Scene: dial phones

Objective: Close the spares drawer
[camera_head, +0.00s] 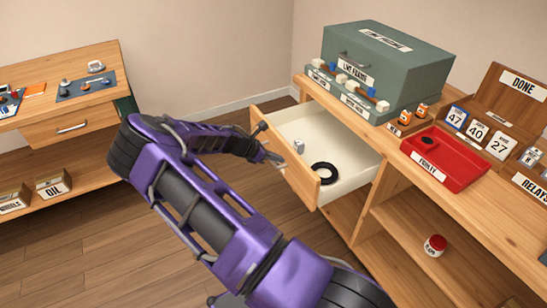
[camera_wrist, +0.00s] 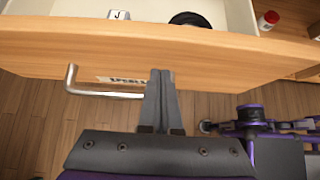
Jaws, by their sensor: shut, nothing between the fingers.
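The spares drawer (camera_head: 288,165) is pulled well out of the right-hand wooden bench. Its wooden front, with a label and a metal bar handle, also shows in the wrist view (camera_wrist: 215,58). The handle (camera_wrist: 105,93) stands at the left in the wrist view. My gripper (camera_head: 275,160) is shut and empty at the drawer front. In the wrist view its fingertips (camera_wrist: 160,75) overlap the front beside the handle, over part of the label. I cannot tell whether they touch the wood. A black ring (camera_head: 324,173) and a small grey piece (camera_head: 298,146) lie inside the drawer.
On the bench top are a green case (camera_head: 400,75), a red tray (camera_head: 450,172) and several number cards. A red-lidded jar (camera_head: 434,246) stands on the shelf below. Another bench (camera_head: 85,125) with a closed drawer is at the left. The floor between is clear.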

